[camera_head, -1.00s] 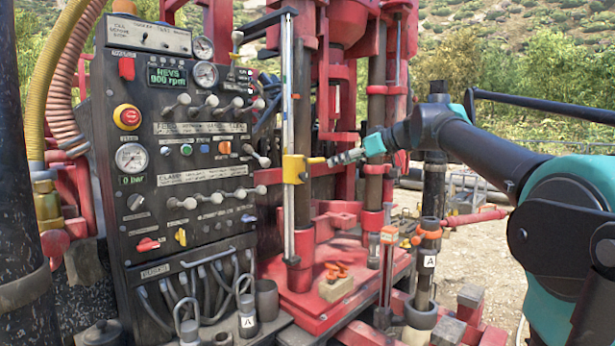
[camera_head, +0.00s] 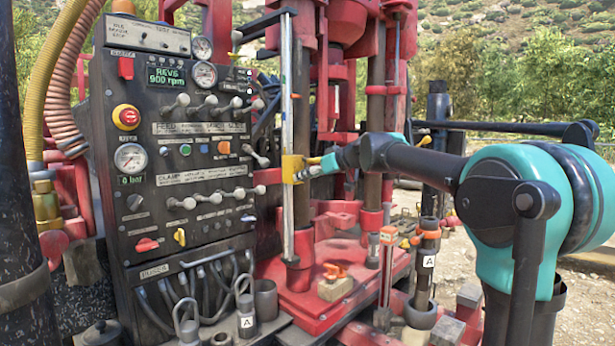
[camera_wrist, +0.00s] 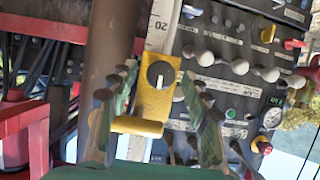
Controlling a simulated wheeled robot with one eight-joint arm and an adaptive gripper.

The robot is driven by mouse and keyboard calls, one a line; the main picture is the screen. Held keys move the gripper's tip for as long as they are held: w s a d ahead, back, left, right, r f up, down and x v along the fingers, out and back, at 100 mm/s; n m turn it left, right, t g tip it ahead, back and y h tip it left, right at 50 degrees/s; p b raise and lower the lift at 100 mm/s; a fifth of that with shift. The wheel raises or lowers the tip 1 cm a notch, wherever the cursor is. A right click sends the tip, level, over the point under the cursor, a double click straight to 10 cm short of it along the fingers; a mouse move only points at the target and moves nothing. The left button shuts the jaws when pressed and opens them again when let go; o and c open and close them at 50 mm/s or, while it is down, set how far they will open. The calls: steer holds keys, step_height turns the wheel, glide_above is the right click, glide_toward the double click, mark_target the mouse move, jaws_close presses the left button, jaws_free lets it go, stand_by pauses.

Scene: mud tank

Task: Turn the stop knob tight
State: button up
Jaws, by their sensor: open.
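The stop knob (camera_wrist: 160,75) is a round black knob with a white line, on a yellow block (camera_wrist: 155,95) clamped to the upright scale rail. In the head view the yellow block (camera_head: 291,168) sits partway up the rail; the knob itself is too small to make out. My gripper (camera_wrist: 161,84) is open, with one finger on each side of the knob in the wrist view. I cannot tell whether either finger touches it. In the head view my gripper (camera_head: 308,171) is just right of the block.
The control panel (camera_head: 190,140) with several levers stands left of the rail. A dark vertical pipe (camera_wrist: 112,50) runs close beside the rail. Red drill frame parts (camera_head: 345,70) stand behind. An orange clamp on a wooden block (camera_head: 336,288) lies on the red base below.

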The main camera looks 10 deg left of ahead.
steer(key=shift+c, duration=0.5)
jaws_close()
steer(key=m+g+y, duration=0.1)
steer(key=m+y, duration=0.1)
steer(key=m, duration=0.2)
steer(key=m+g+y, duration=0.1)
steer(key=m+y, duration=0.1)
steer(key=m, duration=0.3)
steer(key=f+m+g+y, duration=0.1)
steer(key=m+y, duration=0.1)
steer(key=m, duration=0.3)
steer(key=shift+w+d+y, duration=0.3)
steer(key=shift+w, duration=0.05)
stand_by(0.6)
